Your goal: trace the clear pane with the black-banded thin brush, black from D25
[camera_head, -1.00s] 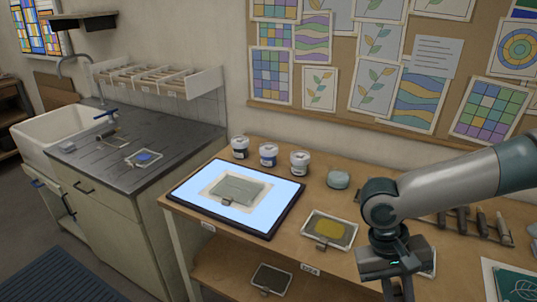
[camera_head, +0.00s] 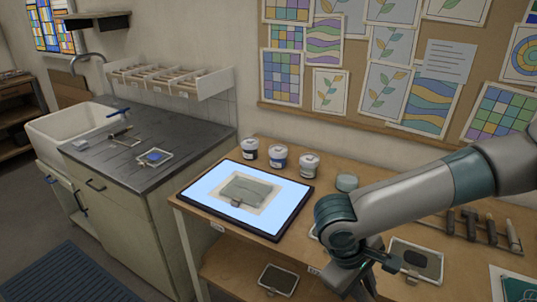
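A clear greyish pane (camera_head: 246,191) with a small clip on its near edge lies on the lit light pad (camera_head: 205,205) on the wooden table. A framed tray with a dark, blackish patch (camera_head: 416,261) lies right of my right gripper. I cannot read a D25 label. My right gripper (camera_head: 365,278) hangs low over the table's front, right of the light pad. Its fingers are not clear. My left gripper is out of view.
Three lidded jars (camera_head: 278,157) stand behind the light pad, with a small round dish (camera_head: 346,183) beside them. A tray with a blue patch (camera_head: 154,157) lies on the dark sink counter. Another framed tray (camera_head: 278,279) lies on the lower shelf. My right forearm crosses the table's right half.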

